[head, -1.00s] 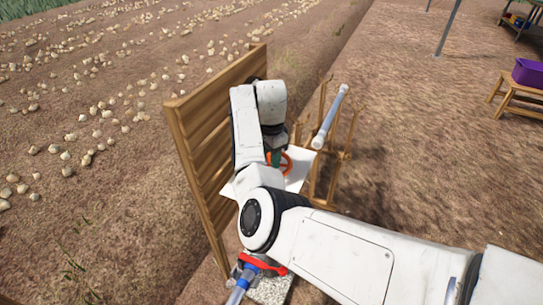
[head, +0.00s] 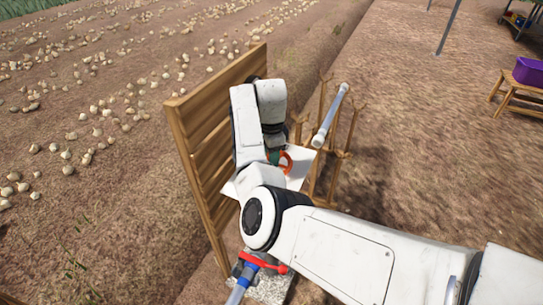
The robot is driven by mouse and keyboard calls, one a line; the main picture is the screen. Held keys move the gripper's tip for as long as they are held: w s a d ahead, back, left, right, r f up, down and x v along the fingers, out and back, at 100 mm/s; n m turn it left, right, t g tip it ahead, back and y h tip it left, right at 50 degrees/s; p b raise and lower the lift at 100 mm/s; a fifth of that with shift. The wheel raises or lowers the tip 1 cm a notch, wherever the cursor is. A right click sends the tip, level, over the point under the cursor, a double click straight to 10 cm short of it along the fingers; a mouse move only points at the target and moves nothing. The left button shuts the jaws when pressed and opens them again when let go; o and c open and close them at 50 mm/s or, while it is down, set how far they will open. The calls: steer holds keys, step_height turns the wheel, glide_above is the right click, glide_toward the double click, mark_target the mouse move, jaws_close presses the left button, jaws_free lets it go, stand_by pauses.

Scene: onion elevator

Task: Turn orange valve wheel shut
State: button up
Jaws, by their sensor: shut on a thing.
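The orange valve wheel (head: 287,163) stands beside the wooden slatted panel, in front of a white sheet. Its left part is hidden behind my arm and gripper. My gripper (head: 274,151) reaches down at the wheel's left side and is shut on it. A green part shows beside the wheel at the gripper. The fingertips are small and mostly covered, so the exact grip on the rim cannot be made out.
The slatted panel (head: 207,135) rises close on the left. A grey pipe (head: 331,116) rests on a wooden rack just right. A red lever (head: 262,262) on a blue fitting is below. A purple crate (head: 530,72) stands on a stool far right.

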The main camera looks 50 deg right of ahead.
steer(key=o, duration=1)
steer(key=shift+a, duration=0.1)
steer(key=shift+o, duration=0.2)
step_height(320, 180, up, 11)
steer(key=shift+w+f+b, duration=0.1)
steer(key=shift+b, duration=0.45)
